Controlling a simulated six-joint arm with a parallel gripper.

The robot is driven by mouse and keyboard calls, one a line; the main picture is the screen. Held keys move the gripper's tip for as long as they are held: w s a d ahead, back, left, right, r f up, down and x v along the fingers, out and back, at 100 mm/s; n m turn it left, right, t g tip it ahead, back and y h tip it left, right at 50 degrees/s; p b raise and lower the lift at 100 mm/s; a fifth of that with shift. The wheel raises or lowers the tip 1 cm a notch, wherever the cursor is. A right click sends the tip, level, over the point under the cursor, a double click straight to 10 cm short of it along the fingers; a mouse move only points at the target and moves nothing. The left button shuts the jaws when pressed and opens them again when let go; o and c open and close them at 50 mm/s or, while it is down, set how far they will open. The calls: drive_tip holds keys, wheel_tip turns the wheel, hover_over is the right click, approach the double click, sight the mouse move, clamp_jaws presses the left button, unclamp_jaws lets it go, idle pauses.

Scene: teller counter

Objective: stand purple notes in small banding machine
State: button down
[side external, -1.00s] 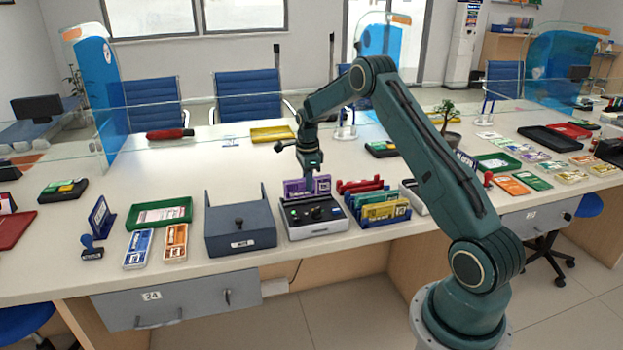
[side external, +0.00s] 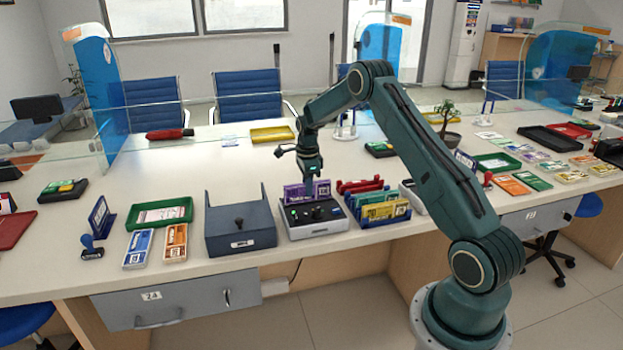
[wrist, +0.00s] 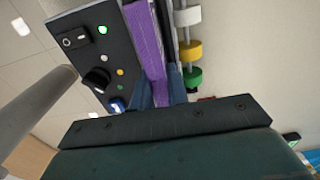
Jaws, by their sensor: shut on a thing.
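The purple notes (side external: 296,195) stand upright on edge at the back of the small banding machine (side external: 318,229), a grey-white box with a dark control panel. In the wrist view the purple notes (wrist: 146,42) run beside the machine's panel (wrist: 95,50), in the slot along its edge. My gripper (side external: 312,190) is over the machine and shut on the purple notes, its fingers (wrist: 160,95) on either side of them. The lower edge of the notes is hidden by the machine's panel in the side view.
A rack of coloured note bundles (side external: 384,210) stands close to the right of the machine. A dark grey box (side external: 240,228) stands close to the left. A green tray (side external: 160,213) lies further left. The counter behind the machine is mostly clear.

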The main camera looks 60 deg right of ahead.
drive_tip(key=shift+f, duration=0.25)
drive_tip(key=c, duration=1.3)
unclamp_jaws()
drive_tip(key=shift+r, duration=0.2)
drive_tip(key=shift+r, duration=3.35)
drive_tip(key=shift+r, duration=0.1)
